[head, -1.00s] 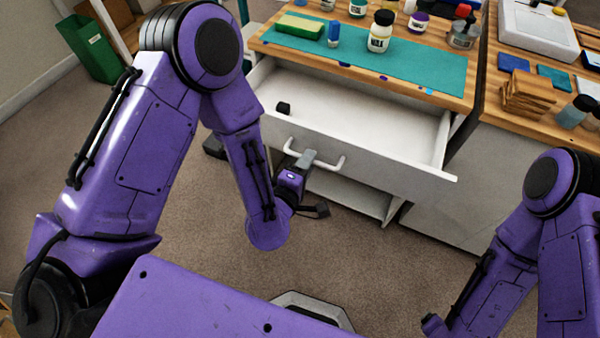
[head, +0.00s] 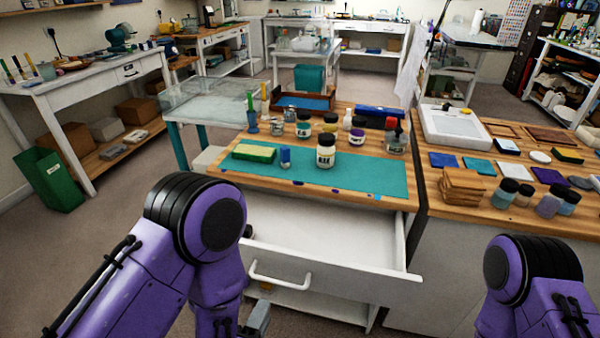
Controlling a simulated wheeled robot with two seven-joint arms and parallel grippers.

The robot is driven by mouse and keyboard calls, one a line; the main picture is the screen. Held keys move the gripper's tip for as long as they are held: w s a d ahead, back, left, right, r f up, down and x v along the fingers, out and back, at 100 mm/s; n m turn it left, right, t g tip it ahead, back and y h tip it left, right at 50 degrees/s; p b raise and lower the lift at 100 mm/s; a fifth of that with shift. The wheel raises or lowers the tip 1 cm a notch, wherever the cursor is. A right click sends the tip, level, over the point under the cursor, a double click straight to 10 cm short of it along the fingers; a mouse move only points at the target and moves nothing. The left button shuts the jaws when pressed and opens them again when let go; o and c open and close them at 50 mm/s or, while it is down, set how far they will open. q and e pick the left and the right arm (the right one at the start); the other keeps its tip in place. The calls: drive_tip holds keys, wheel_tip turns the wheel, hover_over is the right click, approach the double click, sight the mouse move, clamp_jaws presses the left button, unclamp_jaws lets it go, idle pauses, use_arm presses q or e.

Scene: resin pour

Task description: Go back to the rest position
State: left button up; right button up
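The white drawer (head: 330,267) under the wooden bench stands pulled open. Its white bar handle (head: 278,282) is free, with no gripper around it. My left gripper (head: 259,318) shows as a small grey part at the bottom, below the handle and apart from it in the picture. Most of it is hidden by my arm and the frame edge, so I cannot tell whether its fingers are open. My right arm comes in at the lower right, but its gripper is out of view.
A teal mat (head: 370,177) on the bench bears a green-yellow sponge (head: 254,152) and a white jar (head: 326,156). A wooden block stack (head: 461,187) sits on the right counter. A green bin (head: 50,180) stands at left, with open floor beside it.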

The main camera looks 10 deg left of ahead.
use_arm(q)
drive_tip(key=s+a+f+m+g+y, duration=0.25)
drive_tip(key=a+f+m+g, duration=0.3)
drive_tip(key=f+m, duration=0.45)
drive_tip(key=s+a+f+g+y, duration=0.3)
drive_tip(key=s+a+f+g, duration=0.3)
drive_tip(key=s+a, duration=0.5)
wheel_tip(320, 180, down, 2)
drive_tip(key=shift+s+a+f+g, duration=0.25)
drive_tip(key=shift+s+a+g, duration=0.1)
drive_tip(key=shift+s, duration=0.65)
